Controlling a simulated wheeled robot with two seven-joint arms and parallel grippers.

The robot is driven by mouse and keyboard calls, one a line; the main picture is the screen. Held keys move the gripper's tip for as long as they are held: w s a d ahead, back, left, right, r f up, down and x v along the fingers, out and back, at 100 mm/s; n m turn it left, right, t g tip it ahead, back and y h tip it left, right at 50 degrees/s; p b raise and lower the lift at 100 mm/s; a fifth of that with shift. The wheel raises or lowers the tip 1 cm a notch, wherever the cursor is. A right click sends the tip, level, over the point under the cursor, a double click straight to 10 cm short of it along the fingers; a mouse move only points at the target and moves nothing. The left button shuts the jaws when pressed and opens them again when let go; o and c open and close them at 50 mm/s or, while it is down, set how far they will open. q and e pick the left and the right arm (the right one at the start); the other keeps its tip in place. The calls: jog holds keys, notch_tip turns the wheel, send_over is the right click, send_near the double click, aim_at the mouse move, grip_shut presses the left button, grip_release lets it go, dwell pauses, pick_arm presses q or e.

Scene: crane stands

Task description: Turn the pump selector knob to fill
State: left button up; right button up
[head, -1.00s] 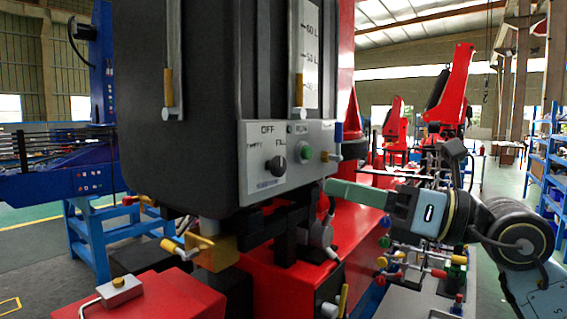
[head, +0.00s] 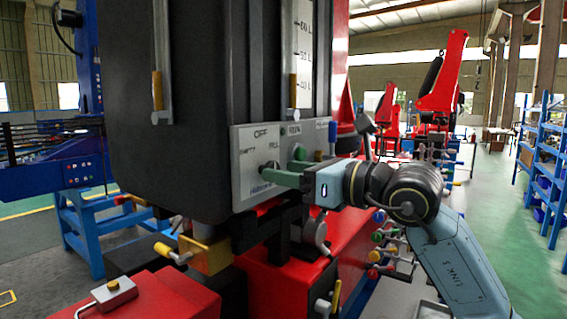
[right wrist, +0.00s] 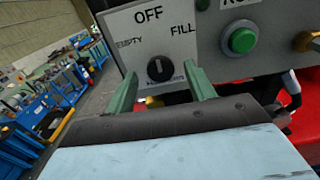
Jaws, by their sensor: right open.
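The pump selector knob (right wrist: 160,68) is a round black knob on a light grey panel (right wrist: 185,30) marked OFF, EMPTY and FILL. In the right wrist view its white pointer line points up, roughly toward OFF. My right gripper (right wrist: 162,82) is open, with one green finger on each side of the knob and a visible gap to each. I cannot tell how deep the fingers reach. In the head view my right gripper (head: 272,174) is at the panel and partly hides the knob. My left gripper is not in view.
A green push button (right wrist: 241,40) sits right of the knob, with a brass fitting (right wrist: 305,40) further right. The black tank (head: 190,100) rises above the panel. A brass valve with a yellow handle (head: 172,252) and a red box (head: 150,298) are below left.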

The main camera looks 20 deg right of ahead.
jog(key=shift+x, duration=0.8)
jog(key=c, duration=0.9)
